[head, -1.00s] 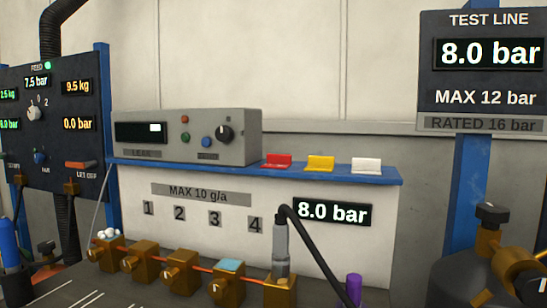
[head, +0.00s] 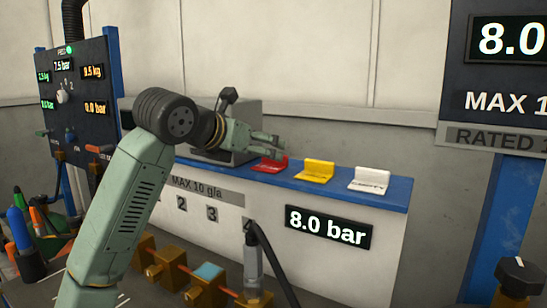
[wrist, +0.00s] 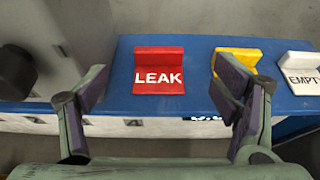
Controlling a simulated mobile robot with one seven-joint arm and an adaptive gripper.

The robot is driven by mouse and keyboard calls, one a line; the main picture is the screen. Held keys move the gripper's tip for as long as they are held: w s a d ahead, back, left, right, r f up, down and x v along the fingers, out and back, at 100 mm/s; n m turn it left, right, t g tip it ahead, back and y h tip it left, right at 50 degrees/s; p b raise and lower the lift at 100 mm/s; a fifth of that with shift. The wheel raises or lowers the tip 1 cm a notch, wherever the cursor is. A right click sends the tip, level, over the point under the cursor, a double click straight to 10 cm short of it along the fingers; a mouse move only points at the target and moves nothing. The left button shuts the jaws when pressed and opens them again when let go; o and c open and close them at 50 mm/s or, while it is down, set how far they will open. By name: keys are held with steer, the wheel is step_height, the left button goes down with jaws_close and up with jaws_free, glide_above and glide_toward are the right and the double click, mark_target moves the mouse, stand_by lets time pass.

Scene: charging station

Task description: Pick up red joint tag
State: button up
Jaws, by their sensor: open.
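The red tag (head: 271,164) lies at the left of a row of tags on the blue shelf (head: 340,188). In the wrist view the red tag (wrist: 159,72) shows the word LEAK on its flat front part, with a raised back edge. My gripper (head: 276,144) is beside and above the red tag in the head view. In the wrist view my gripper (wrist: 160,92) is open and empty, with one finger to the left and one to the right, and the red tag lies ahead between them. I see no contact with the tag.
A yellow tag (head: 315,171) and a white tag (head: 369,178) lie to the right of the red one. The yellow tag (wrist: 236,60) is close to my right finger. A grey instrument box (head: 245,118) stands at the left of the shelf.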

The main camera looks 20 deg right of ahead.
mark_target(271, 165)
steer(key=p+x, duration=0.1)
steer(key=x, duration=0.2)
steer(key=shift+w+d, duration=0.15)
steer(key=shift+d, duration=0.05)
steer(key=p+x, duration=0.2)
steer(key=x, duration=0.2)
steer(key=shift+w+f, duration=0.15)
steer(key=shift+f, duration=0.1)
steer(key=c, duration=1)
steer(key=shift+r, duration=0.15)
